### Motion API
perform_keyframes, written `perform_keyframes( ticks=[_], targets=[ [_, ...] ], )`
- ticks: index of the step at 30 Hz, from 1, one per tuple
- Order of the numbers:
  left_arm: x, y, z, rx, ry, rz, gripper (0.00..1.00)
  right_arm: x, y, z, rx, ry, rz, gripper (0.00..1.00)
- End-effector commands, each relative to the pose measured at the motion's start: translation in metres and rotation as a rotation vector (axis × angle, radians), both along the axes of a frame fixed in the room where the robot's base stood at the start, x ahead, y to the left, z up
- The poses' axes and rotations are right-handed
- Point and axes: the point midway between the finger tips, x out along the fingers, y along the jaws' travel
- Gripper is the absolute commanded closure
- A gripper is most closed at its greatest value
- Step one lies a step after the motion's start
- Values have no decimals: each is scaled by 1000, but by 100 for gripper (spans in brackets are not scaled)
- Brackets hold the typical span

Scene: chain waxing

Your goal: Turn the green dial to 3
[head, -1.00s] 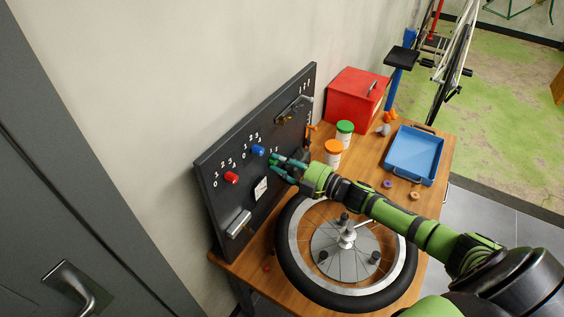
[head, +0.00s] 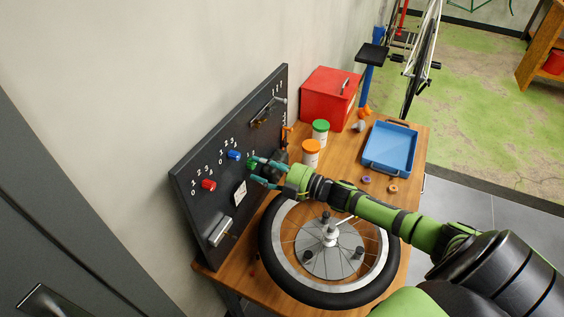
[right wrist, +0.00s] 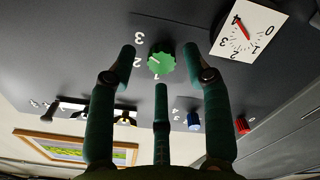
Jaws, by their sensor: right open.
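The green dial (head: 252,163) is on the dark upright board (head: 215,195), beside my right gripper's fingertips. In the right wrist view the green dial (right wrist: 163,58) lies between the spread fingertips, with white numerals 1, 2 and 3 around its left and lower side. Its pointer mark is too small to read surely. My right gripper (head: 258,172), with three teal fingers, is open. Its fingers (right wrist: 161,62) frame the dial with gaps visible at the sides; whether the lower finger touches it I cannot tell. My left gripper is not in view.
A blue dial (head: 234,154) and a red dial (head: 208,184) sit on the same board. A white card (right wrist: 250,32) shows a numbered gauge with a red pointer. A wheel (head: 276,274), orange-lidded jar (head: 311,152), red box (head: 322,104) and blue tray (head: 374,150) are on the table.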

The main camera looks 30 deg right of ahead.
Motion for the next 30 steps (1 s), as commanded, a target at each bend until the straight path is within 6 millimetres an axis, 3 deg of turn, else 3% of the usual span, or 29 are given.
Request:
perform_keyframes(
  ticks=[15,21,30],
  targets=[
    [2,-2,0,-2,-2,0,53,-79,-48,-1,0,5,-3,50],
    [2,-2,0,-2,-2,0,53,-92,-56,0,0,2,-1,50],
    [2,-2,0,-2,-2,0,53,-94,-57,0,0,0,-3,50]
  ],
)
